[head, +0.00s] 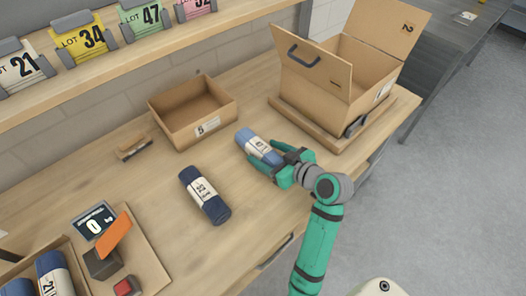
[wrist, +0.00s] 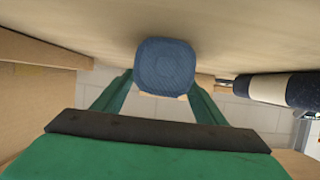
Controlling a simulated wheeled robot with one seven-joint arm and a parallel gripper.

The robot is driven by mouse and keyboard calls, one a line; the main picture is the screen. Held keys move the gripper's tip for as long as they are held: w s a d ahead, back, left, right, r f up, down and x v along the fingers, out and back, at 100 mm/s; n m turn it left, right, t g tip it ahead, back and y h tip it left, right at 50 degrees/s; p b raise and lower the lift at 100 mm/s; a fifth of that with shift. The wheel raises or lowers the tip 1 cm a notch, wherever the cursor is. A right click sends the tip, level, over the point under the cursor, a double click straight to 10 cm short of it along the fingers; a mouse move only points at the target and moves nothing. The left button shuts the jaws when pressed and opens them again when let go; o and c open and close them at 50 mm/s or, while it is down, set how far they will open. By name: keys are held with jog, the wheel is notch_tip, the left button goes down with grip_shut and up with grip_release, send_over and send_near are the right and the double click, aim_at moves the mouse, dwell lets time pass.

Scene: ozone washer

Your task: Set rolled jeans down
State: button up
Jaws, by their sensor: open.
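A light-blue rolled pair of jeans (head: 250,140) with a white paper band lies on the wooden table, in front of the small open box. My gripper (head: 271,160) is at the near end of this roll, its green fingers low over the table. In the wrist view the roll's round blue end (wrist: 165,66) sits between and beyond the two open fingers (wrist: 162,92), against the tabletop. A small gap seems to show beside it, but contact with the fingers is hard to tell. A dark-blue banded roll (head: 205,195) lies apart to the left; it also shows in the wrist view (wrist: 265,89).
A small open box labelled 5 (head: 193,113) stands behind the roll. A large open box labelled 2 (head: 325,85) stands on a wooden base at right. A scale display (head: 93,222) and more rolls (head: 55,275) are at left. Bare tabletop (head: 150,185) lies between.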

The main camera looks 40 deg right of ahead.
jog(key=v, duration=1)
jog(key=shift+s+r, duration=0.15)
jog(key=shift+s, duration=0.15)
jog(key=shift+w, duration=0.2)
